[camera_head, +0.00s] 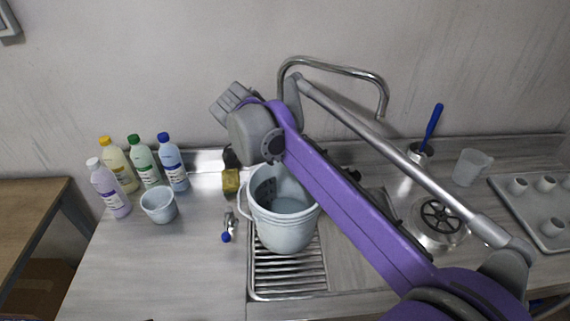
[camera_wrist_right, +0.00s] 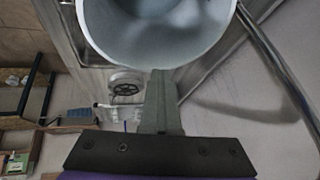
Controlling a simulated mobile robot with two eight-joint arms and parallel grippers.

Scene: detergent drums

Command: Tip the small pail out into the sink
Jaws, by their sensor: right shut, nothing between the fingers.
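The pail (camera_head: 285,228) is pale blue-grey and stands upright on the ribbed drainer (camera_head: 290,283), with greyish contents inside and a handle loop at its left side. My right arm crosses from the lower right and ends above the pail. The right gripper (camera_wrist_right: 160,78) is shut and empty, its fingers at the pail's edge in the wrist view, where the pail (camera_wrist_right: 160,35) fills the top. Whether they touch it I cannot tell. The sink basin (camera_head: 415,238), with a round drain, is to the right, partly hidden by my arm. My left gripper is out of view.
A tall curved tap (camera_head: 340,68) rises behind the drainer. Several bottles (camera_head: 145,160) and a small pale tub (camera_head: 158,206) stand left. A yellow sponge (camera_head: 231,182) is beside the pail. A clear jug (camera_head: 470,166) and a tray (camera_head: 515,207) are right. The left front counter is clear.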

